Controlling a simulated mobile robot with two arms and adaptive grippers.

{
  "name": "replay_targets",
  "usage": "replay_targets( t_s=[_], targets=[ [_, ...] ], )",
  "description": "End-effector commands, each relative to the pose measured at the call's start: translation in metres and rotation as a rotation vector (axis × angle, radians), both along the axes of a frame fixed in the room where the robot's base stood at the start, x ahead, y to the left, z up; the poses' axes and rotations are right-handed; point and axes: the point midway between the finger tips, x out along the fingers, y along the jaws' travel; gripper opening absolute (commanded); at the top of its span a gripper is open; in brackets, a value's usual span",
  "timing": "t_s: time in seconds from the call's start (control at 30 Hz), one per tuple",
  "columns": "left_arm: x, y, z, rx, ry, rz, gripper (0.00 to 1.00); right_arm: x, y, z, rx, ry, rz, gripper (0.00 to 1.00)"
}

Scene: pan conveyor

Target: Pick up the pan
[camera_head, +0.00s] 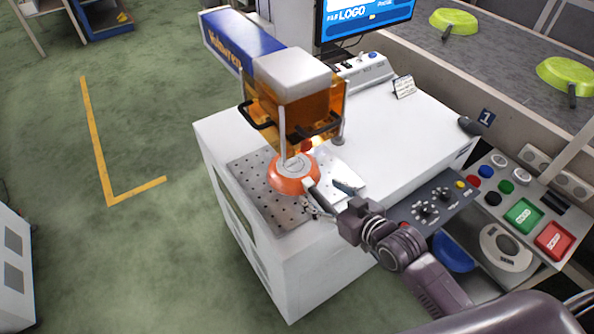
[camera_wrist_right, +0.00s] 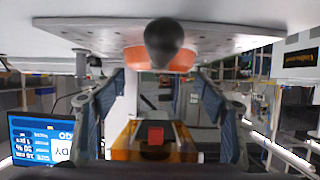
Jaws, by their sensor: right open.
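The orange-red pan (camera_head: 287,184) sits upside down or face down, I cannot tell which, on the perforated metal plate (camera_head: 262,203) of the white machine, in front of its orange see-through guard (camera_head: 318,108). Its dark handle points towards my right gripper (camera_head: 322,208), which is open at the handle's end. In the right wrist view, the picture is upside down; the pan (camera_wrist_right: 134,57) shows near the top, its black handle end pointing at the camera. The open fingers of the right gripper (camera_wrist_right: 160,100) stand apart on both sides, with no pan between them. My left gripper is not in view.
A control panel (camera_head: 428,208) with knobs stands right of my right gripper, and green and red buttons (camera_head: 553,240) are further right. Green pans (camera_head: 567,76) lie on the conveyor behind. A screen (camera_head: 365,18) stands at the back.

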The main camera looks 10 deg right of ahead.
Motion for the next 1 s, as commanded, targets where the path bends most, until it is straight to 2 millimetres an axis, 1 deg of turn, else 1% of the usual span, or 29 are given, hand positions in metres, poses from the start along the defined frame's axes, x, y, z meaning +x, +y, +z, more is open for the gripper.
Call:
replay_targets(
  t_s=[0.03, 0.1, 0.2, 0.27, 0.37, 0.5, 0.67, 0.8, 1.0],
  targets=[
    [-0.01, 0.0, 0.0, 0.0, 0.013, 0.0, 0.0, 0.006, 0.002, -0.001, 0.001, -0.001, 0.0, 0.67],
    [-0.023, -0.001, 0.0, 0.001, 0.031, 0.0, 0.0, 0.011, 0.004, -0.003, 0.0, -0.001, 0.0, 0.67],
    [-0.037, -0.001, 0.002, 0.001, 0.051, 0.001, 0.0, 0.02, 0.007, -0.005, 0.0, -0.001, 0.0, 0.67],
    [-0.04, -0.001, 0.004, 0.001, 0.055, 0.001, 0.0, 0.028, 0.009, -0.007, 0.0, -0.001, 0.0, 0.67],
    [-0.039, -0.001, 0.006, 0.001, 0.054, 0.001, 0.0, 0.041, 0.013, -0.013, 0.001, 0.0, 0.0, 0.67],
    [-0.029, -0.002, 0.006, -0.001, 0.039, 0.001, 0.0, 0.053, 0.017, -0.019, 0.0, 0.0, 0.0, 0.67],
    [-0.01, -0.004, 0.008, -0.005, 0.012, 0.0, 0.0, 0.055, 0.018, -0.022, 0.0, 0.001, 0.0, 0.67],
    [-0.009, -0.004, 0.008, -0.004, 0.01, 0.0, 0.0, 0.055, 0.018, -0.022, -0.001, 0.001, 0.0, 0.67],
    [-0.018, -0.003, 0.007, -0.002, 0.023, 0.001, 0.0, 0.055, 0.018, -0.021, -0.001, 0.001, 0.0, 0.45]
  ],
)
